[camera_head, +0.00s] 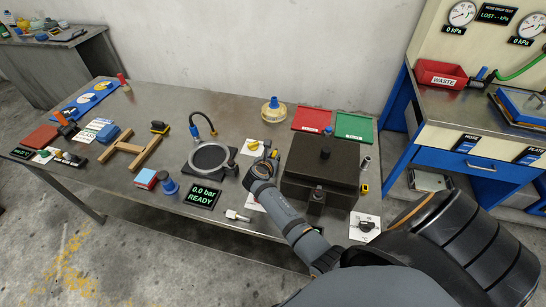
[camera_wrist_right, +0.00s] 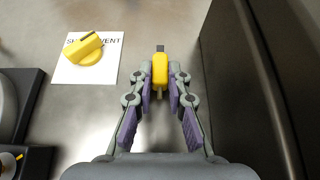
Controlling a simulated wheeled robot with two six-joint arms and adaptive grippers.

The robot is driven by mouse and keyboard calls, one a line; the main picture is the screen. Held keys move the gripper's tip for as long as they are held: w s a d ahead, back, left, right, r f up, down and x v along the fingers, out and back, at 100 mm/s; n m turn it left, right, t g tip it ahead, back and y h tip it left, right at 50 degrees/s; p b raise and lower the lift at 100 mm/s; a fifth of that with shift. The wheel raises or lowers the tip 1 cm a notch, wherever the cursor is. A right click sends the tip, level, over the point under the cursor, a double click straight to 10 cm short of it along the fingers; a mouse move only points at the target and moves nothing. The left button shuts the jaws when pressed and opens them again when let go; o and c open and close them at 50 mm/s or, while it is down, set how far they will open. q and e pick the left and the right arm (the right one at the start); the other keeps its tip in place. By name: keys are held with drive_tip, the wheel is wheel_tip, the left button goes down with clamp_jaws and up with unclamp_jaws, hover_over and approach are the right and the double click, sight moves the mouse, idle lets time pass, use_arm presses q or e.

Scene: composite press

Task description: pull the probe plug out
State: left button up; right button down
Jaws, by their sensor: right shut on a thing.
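In the wrist view a small yellow plug (camera_wrist_right: 160,72) with a dark tip sits between the fingertips of my right gripper (camera_wrist_right: 160,82). I take it for the probe plug. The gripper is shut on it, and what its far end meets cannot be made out. In the head view my right gripper (camera_head: 264,168) is just left of the dark box, with a bit of yellow (camera_head: 275,154) at its fingertips. My left gripper is in neither view.
The dark lidded box (camera_head: 335,168) stands close on the right; its wall (camera_wrist_right: 245,60) fills the wrist view's right side. A yellow valve knob (camera_wrist_right: 85,48) on a white card lies to the left. A round ring plate (camera_head: 209,157) with a black hose is further left.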

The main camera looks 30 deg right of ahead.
drive_tip(key=shift+f, duration=0.45)
drive_tip(key=c, duration=1.2)
unclamp_jaws()
drive_tip(key=v, duration=0.7)
drive_tip(key=shift+s+a+r, duration=0.15)
drive_tip(key=shift+a, duration=0.05)
